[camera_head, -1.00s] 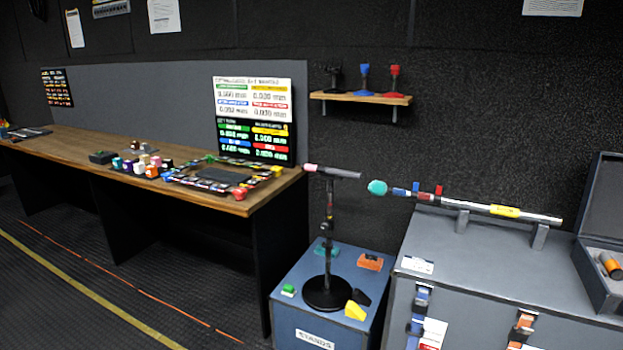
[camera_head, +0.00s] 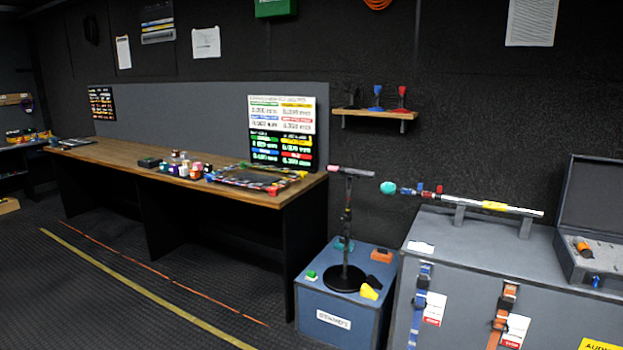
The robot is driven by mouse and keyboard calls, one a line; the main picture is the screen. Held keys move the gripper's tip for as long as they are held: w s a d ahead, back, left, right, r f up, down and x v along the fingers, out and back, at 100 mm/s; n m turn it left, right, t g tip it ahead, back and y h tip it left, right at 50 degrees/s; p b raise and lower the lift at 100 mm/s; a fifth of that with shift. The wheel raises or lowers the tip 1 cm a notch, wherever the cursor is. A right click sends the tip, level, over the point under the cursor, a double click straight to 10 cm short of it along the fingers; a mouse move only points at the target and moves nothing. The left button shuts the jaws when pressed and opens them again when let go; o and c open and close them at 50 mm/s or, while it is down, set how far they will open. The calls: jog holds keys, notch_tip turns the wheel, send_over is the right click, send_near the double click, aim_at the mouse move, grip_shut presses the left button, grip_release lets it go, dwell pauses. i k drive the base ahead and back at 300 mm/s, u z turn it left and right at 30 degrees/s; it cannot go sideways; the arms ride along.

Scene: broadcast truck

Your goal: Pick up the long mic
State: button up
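A shorter mic (camera_head: 350,170) with a pink tip sits on a black desk stand on a blue box to the left. Which of the two is the long mic is not labelled; the silver one is clearly longer. My gripper is not in view.
The blue box (camera_head: 334,322) stands between the grey case and a wooden desk (camera_head: 130,152). An open case (camera_head: 567,250) with an orange-capped item sits at the right. A wall shelf (camera_head: 380,113) hangs above. The floor at front left is clear.

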aim_at(329, 169)
jog(key=z, duration=0.05)
jog(key=k, duration=0.3)
jog(key=u, duration=0.4)
jog(key=i, duration=0.5)
jog(key=u, duration=0.65)
jog(key=i, duration=0.7)
jog(key=u, duration=0.25)
jog(key=i, duration=2.2)
jog(key=z, duration=0.45)
